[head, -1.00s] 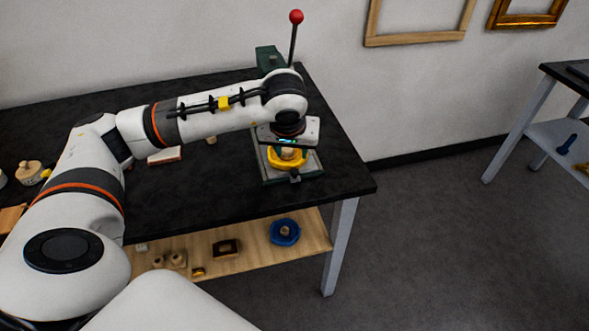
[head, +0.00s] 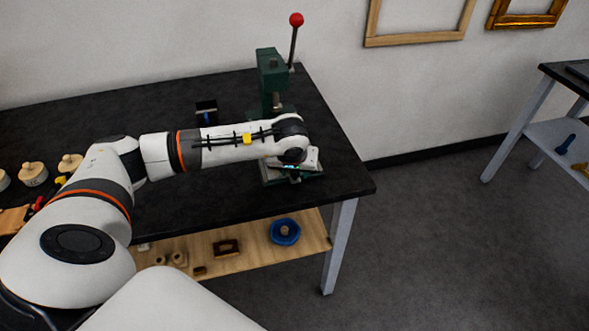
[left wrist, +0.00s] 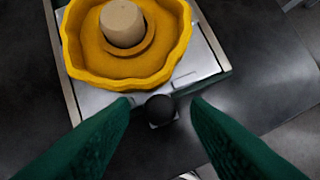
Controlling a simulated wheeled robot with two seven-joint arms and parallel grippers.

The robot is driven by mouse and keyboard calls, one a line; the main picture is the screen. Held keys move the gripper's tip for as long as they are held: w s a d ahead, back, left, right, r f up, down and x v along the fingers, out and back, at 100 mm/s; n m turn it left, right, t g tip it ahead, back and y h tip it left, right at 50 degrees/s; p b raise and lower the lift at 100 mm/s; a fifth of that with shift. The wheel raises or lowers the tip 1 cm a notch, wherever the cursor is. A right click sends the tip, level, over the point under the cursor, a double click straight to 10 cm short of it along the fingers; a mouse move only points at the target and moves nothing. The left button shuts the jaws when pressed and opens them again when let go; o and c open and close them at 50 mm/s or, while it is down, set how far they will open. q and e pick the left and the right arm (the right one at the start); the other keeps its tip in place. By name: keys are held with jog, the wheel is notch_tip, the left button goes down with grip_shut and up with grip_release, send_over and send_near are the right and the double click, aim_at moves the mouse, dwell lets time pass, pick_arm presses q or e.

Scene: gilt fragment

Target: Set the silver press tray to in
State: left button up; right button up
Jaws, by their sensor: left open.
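The silver press tray (left wrist: 203,58) fills the upper middle of the left wrist view, with a scalloped yellow piece (left wrist: 165,68) on it. A pale peg (left wrist: 122,23) stands up in the middle of the yellow piece. A black knob (left wrist: 160,108) sits at the tray's near edge. My left gripper (left wrist: 161,102) is open, its green fingers on either side of the knob with gaps showing. In the head view my left gripper (head: 293,177) is low over the front of the green press (head: 270,78), and my arm hides most of the tray. My right gripper is not in view.
The press's lever with a red ball (head: 296,20) rises at the back. The black table (head: 180,215) ends just right of the press. A lower wooden shelf (head: 255,262) holds a blue ring (head: 285,232) and small pieces. Several knobbed wooden pieces (head: 33,173) stand far left.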

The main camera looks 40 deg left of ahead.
pick_arm(q)
grip_shut()
jog(key=w+a+b, duration=0.2)
jog(key=a, duration=0.1)
jog(key=w+a+b, duration=0.2)
jog(key=w+a, duration=0.1)
jog(key=shift+w+a+f, duration=0.15)
jog(key=shift+w+f, duration=0.05)
jog(key=w+a, duration=0.2)
jog(key=w+a+b, duration=0.1)
jog(key=w+a, duration=0.1)
jog(key=shift+a+r, duration=0.15)
jog(key=shift+a, duration=0.25)
jog(key=shift+r, duration=0.25)
jog(key=shift+c, duration=0.7)
grip_release()
jog(key=shift+o, duration=0.7)
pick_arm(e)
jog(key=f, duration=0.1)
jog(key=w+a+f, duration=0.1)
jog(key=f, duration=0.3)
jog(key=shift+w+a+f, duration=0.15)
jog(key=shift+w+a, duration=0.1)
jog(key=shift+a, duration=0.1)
